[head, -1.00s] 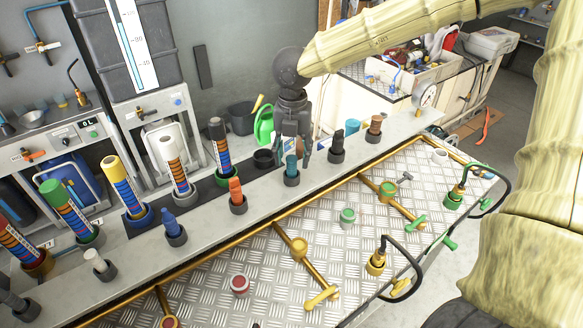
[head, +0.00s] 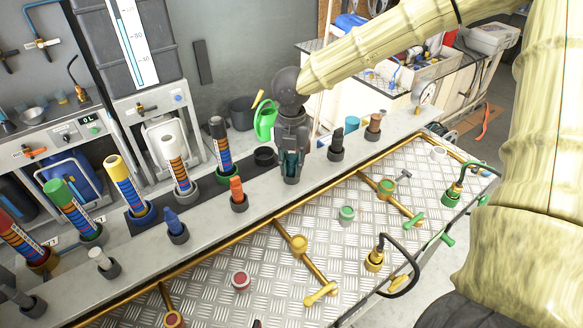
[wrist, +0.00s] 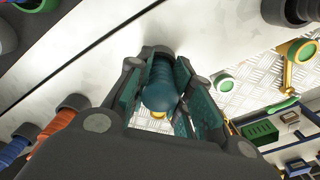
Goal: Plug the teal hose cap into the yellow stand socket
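The teal hose cap (wrist: 160,88) stands upright in a dark holder (head: 290,180) on the grey ledge. My gripper (head: 291,163) is over it, pointing down, with a finger on each side. In the wrist view the cap lies between the teal-padded fingers, which look closed against it. In the head view the fingers mostly hide the cap. A yellow fitting with a bent black pipe (head: 375,259) stands on the metal plate at the right. A yellow round fitting (head: 298,245) sits on a gold pipe. I cannot tell which is the stand socket.
On the ledge, an orange cap (head: 237,190) is left of my gripper and a black one (head: 337,142) is right of it. Tall striped tubes (head: 175,160) stand behind. The tread plate (head: 270,255) holds gold pipes, green fittings (head: 347,214) and a red one (head: 241,281).

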